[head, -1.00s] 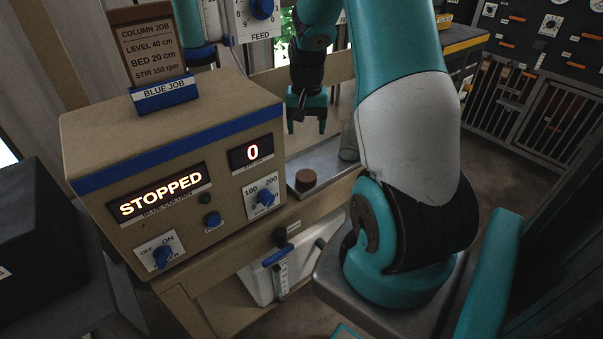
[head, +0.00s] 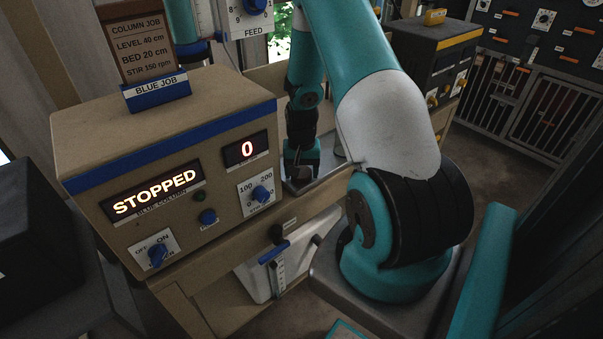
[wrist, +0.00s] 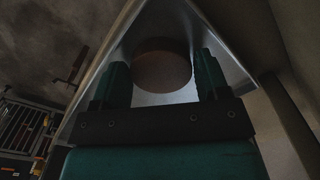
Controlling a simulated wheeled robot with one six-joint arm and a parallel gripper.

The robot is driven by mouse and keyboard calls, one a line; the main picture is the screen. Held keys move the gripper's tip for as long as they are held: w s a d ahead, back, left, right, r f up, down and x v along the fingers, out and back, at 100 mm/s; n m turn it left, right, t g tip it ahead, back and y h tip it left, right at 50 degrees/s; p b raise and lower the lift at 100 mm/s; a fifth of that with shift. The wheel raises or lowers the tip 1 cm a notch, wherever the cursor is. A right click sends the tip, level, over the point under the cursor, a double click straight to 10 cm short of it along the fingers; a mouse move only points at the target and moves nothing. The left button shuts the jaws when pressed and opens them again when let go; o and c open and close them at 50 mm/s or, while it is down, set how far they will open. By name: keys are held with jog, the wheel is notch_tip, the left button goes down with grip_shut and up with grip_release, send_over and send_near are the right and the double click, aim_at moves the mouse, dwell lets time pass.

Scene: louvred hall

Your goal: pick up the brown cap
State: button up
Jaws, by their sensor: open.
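The brown cap (wrist: 162,70) is a short round disc on a grey metal tray (wrist: 146,99), seen in the wrist view. My gripper (wrist: 161,72) is open, with one teal finger on each side of the cap. The fingers look apart from it, with narrow gaps; I cannot tell how far down they reach. In the head view my gripper (head: 301,178) is low over the tray (head: 325,172) and hides the cap.
A tan control box (head: 165,165) reading STOPPED and 0 stands close to the left of my gripper. A job card (head: 138,48) stands on top of it. A dark box with a yellow edge (head: 437,65) is at the back right. Open floor (head: 500,180) lies to the right.

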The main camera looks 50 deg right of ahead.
jog(key=shift+f, duration=0.2)
jog(key=c, duration=0.5)
jog(key=shift+c, duration=0.2)
notch_tip(320, 180, up, 28)
jog(key=p, duration=0.1)
dwell(0.3)
notch_tip(320, 180, up, 5)
jog(key=p, duration=0.5)
